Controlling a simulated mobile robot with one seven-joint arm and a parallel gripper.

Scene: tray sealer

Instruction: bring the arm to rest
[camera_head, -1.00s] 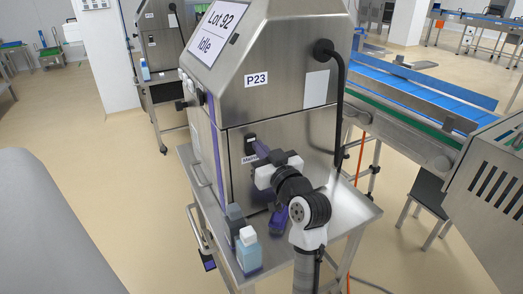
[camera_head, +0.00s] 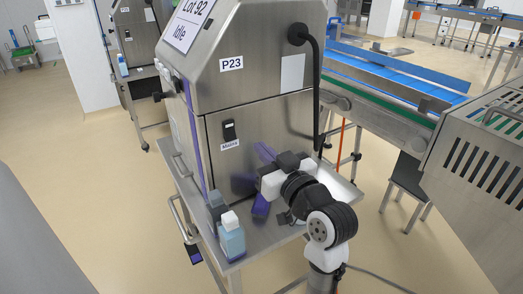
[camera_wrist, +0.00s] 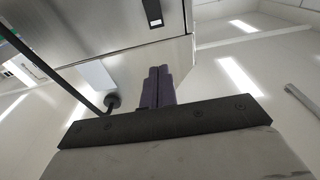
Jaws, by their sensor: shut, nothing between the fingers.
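My gripper (camera_head: 262,150) has purple fingers pressed together, with nothing between them. It is in front of the lower steel front of the machine marked P23 (camera_head: 258,60), to the right of the black mains switch (camera_head: 229,131) and apart from it. In the wrist view the shut fingers (camera_wrist: 158,72) point toward the steel panel, with a black switch (camera_wrist: 152,12) beyond them. My arm is bent, its links to the right of and below the gripper. The machine's sign (camera_head: 190,22) reads "Lot 92 Idle".
A blue bottle with a white cap (camera_head: 231,238) stands on the steel table (camera_head: 268,240) left of my arm, beside a dark one (camera_head: 216,205). A purple piece (camera_head: 260,206) shows below my gripper. A black cable (camera_head: 317,90) hangs at right. A conveyor (camera_head: 390,75) is behind.

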